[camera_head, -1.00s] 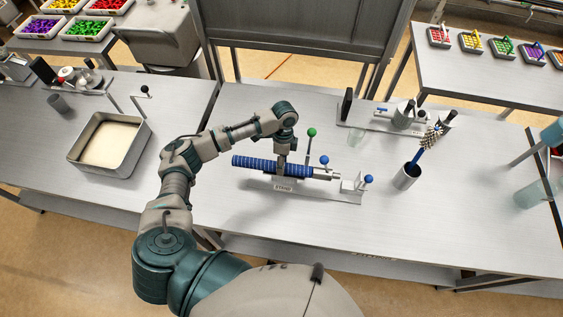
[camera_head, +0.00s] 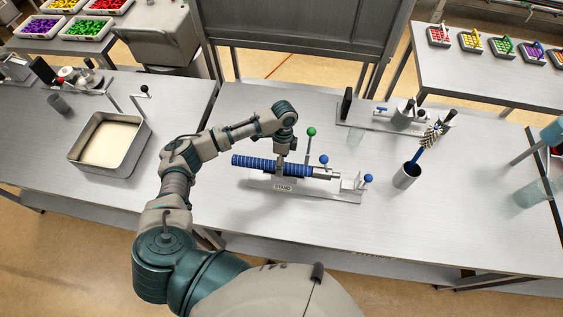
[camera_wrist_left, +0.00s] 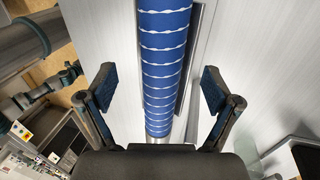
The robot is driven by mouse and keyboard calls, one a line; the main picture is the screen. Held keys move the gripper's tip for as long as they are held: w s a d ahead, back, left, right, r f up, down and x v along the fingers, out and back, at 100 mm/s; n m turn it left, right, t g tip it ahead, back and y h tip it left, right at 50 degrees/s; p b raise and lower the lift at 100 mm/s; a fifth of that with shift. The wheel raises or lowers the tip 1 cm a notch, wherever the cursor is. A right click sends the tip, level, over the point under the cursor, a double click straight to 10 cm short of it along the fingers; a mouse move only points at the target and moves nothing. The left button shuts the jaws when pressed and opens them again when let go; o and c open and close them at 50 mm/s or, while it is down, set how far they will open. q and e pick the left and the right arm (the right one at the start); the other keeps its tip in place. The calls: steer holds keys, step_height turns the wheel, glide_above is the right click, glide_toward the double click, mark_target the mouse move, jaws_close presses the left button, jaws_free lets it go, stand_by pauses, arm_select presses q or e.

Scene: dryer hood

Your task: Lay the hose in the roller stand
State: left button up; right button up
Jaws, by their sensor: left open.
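The blue ribbed hose (camera_head: 252,162) lies lengthwise along the roller stand (camera_head: 340,195), which has a label reading STAND. Its right end meets a grey metal piece. My left gripper (camera_head: 283,163) is directly over the hose, pointing down, and hides part of it. In the left wrist view the hose (camera_wrist_left: 165,60) runs between the two open fingers (camera_wrist_left: 162,92), with a gap on each side. Whether the hose rests fully on the rollers is hidden. My right gripper is not in view.
A green-knobbed lever (camera_head: 311,132) and blue knobs (camera_head: 368,178) rise close to the hose. A cup with a brush (camera_head: 406,178) stands to the right. A metal fixture (camera_head: 385,120) is behind. A tray (camera_head: 110,142) sits on the left table. The table front is clear.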

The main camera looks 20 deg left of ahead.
arm_select(q)
steer(key=v, duration=1.2)
steer(key=shift+f, duration=0.1)
stand_by(0.4)
